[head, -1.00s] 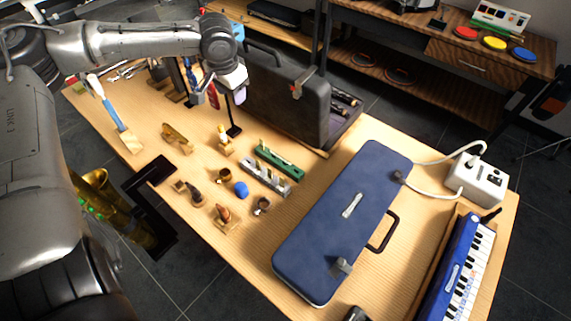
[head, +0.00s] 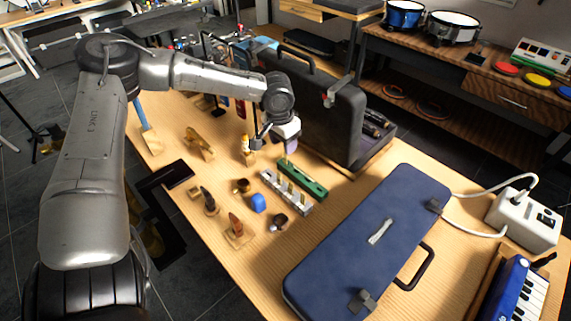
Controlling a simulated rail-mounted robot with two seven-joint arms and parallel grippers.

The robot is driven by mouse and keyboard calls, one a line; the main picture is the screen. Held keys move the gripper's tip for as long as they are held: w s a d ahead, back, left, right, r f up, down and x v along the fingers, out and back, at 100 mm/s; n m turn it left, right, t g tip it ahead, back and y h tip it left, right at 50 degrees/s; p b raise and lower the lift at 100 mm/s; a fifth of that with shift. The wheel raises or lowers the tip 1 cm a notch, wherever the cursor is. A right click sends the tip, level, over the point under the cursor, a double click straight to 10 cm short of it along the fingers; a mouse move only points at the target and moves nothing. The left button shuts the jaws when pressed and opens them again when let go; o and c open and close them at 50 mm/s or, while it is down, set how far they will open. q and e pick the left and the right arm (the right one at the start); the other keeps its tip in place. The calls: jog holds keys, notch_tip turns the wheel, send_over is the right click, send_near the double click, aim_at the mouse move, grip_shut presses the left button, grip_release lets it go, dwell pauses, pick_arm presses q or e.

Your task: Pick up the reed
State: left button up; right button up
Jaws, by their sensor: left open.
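Small tan slips that look like reeds stand in a green holder (head: 313,187) and a grey holder (head: 303,207) on the wooden table; one upright tan slip (head: 286,161) is at the green holder's far end. I cannot tell which slip is the reed meant. My left gripper (head: 276,146) is open and empty, pointing down just above the far end of the holders, apart from them. Its fingers partly blend with the dark case behind. My right gripper is out of view.
A tall dark case (head: 322,112) stands close behind the gripper. A blue case (head: 365,240) lies to the right. Mouthpieces on small stands and a blue round object (head: 258,203) sit in front of the holders. A white power box (head: 524,220) is at the far right.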

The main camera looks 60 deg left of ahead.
aim_at(285, 161)
pick_arm(q)
jog(key=shift+w+d+f+b, duration=0.15)
jog(key=shift+f+b, duration=0.75)
jog(key=shift+f, duration=0.45)
jog(key=shift+w+a+f+b, duration=0.1)
jog(key=shift+f+b, duration=0.75)
jog(key=shift+f, duration=0.45)
jog(key=shift+c, duration=0.2)
jog(key=shift+c, duration=0.7)
grip_shut()
